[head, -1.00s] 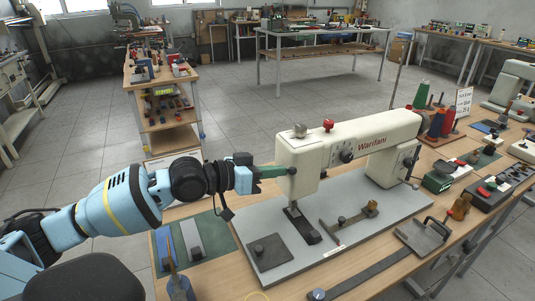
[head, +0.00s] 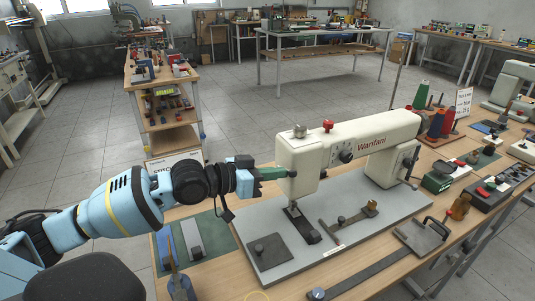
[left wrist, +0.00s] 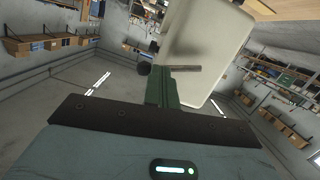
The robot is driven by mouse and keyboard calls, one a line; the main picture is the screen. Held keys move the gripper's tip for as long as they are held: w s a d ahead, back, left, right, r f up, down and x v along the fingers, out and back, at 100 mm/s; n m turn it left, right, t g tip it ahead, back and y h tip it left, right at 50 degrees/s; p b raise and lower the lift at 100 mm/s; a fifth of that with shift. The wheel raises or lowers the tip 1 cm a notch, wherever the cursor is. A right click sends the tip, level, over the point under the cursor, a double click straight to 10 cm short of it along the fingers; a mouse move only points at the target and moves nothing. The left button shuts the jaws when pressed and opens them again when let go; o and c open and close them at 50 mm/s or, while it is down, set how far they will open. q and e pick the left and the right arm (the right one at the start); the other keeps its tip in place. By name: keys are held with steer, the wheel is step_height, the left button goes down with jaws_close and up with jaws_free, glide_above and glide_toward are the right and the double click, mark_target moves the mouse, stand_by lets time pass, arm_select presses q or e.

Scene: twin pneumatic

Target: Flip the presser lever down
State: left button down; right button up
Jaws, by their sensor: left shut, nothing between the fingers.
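The cream sewing machine (head: 345,155) labelled Warifani stands on a grey base plate at the right of centre. A small dark round knob, apparently the presser lever's end (head: 292,173), shows at the left end of its head. My left gripper (head: 283,173) is shut and empty, with its green fingertips close beside that knob. In the left wrist view, the shut green fingers (left wrist: 166,91) reach to a thin bar with a dark knob (left wrist: 144,69), in front of the pale machine head (left wrist: 205,50). Whether they touch cannot be told. My right gripper is not in view.
The presser foot (head: 302,225) is under the machine head. A dark square plate (head: 268,249) and a small metal guide (head: 350,218) lie on the base plate. Thread cones (head: 436,125) stand behind right.

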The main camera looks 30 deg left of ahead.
arm_select(q)
steer(key=shift+s+d+f+m, duration=0.1)
steer(key=shift+f+m, duration=0.1)
steer(key=shift+m, duration=0.1)
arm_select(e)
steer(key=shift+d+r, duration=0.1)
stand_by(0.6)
arm_select(q)
steer(key=shift+f, duration=0.15)
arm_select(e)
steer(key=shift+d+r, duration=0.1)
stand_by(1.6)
